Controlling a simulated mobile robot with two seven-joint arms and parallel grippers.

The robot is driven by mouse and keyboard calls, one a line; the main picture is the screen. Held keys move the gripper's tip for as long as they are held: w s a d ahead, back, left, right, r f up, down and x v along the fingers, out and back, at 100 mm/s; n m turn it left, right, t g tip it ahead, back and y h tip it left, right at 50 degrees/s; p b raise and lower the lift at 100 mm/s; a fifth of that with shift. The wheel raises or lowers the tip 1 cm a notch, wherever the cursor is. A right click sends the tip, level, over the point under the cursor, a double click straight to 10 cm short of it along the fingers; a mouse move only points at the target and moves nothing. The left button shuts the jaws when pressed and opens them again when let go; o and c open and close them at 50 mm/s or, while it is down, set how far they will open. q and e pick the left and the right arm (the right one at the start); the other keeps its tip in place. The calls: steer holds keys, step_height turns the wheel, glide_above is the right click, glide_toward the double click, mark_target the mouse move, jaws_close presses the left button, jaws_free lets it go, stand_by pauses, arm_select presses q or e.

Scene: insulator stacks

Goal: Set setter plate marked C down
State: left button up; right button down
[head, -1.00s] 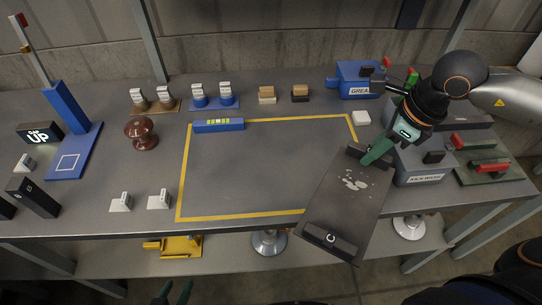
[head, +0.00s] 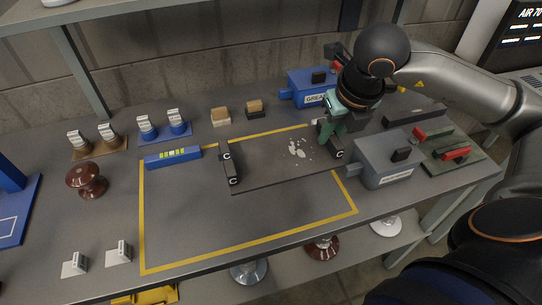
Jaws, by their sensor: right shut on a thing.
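The setter plate marked C (head: 272,173) is a dark flat plate with a raised black bar at each end, both bars bearing a white C. Pale flakes lie on its top near the right bar. My right gripper (head: 331,138) is shut on the right-hand bar. The plate lies level over the upper right part of the yellow-taped rectangle (head: 248,246) on the grey bench; I cannot tell whether it touches the bench. My left gripper is out of view.
A grey-blue box (head: 386,160) stands close right of the plate, and a blue box (head: 312,88) behind it. A blue level-like bar (head: 172,158) lies at the tape's back left. A brown insulator (head: 86,180) stands left. The rectangle's front left is clear.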

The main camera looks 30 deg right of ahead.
mark_target(300, 135)
steer(key=w+a, duration=0.1)
steer(key=w+a+f, duration=0.1)
steer(key=w, duration=0.1)
steer(key=w+a+f+p, duration=0.1)
steer(key=w, duration=0.1)
steer(key=shift+a+f, duration=0.2)
steer(key=shift+a, duration=0.1)
steer(key=w+f, duration=0.1)
steer(key=w+a+f, duration=0.1)
steer(key=f, duration=0.1)
steer(key=w+a+f, duration=0.1)
steer(key=f, duration=0.1)
steer(key=shift+w+a+f, duration=0.1)
steer(key=shift+w+a, duration=0.05)
steer(key=shift+w, duration=0.1)
steer(key=shift+s+a+x, duration=0.1)
steer(key=shift+a+x, duration=0.1)
steer(key=shift+x, duration=0.8)
steer(key=shift+s+a+x, duration=0.15)
steer(key=shift+a+x, duration=0.05)
steer(key=shift+x, duration=0.8)
steer(key=shift+f, duration=0.15)
steer(key=c, duration=0.8)
jaws_free()
steer(key=shift+s, duration=0.1)
steer(key=shift+o, duration=0.2)
steer(key=v, duration=1.2)
